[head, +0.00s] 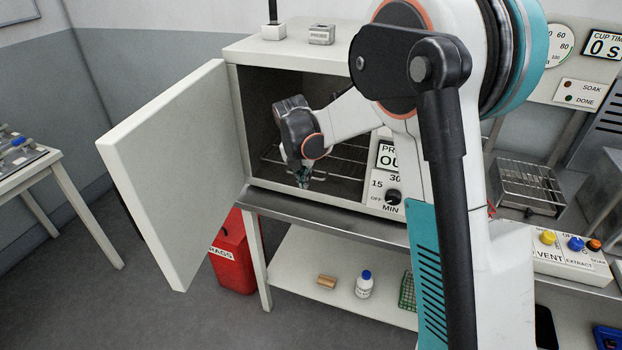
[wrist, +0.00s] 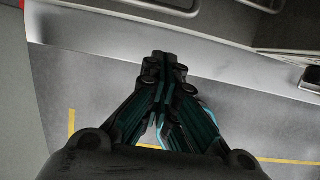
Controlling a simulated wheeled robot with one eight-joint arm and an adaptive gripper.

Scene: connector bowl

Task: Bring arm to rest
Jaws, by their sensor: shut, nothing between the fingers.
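My gripper (head: 303,177) is in front of the open oven-like cabinet (head: 335,55), near its wire rack, with its fingers pointing down. In the wrist view my gripper (wrist: 165,68) has its fingers together with nothing between them. My arm reaches from the right of the head view across the cabinet's front and hides part of the control panel. The grey bench edge and the floor show beyond the fingers in the wrist view.
The cabinet door (head: 175,170) stands wide open to the left. A wire rack (head: 340,180) is inside. A red rags bin (head: 234,252) stands below. A white bottle (head: 364,285) and a tan block (head: 327,281) are on the lower shelf. A button box (head: 568,255) is at the right.

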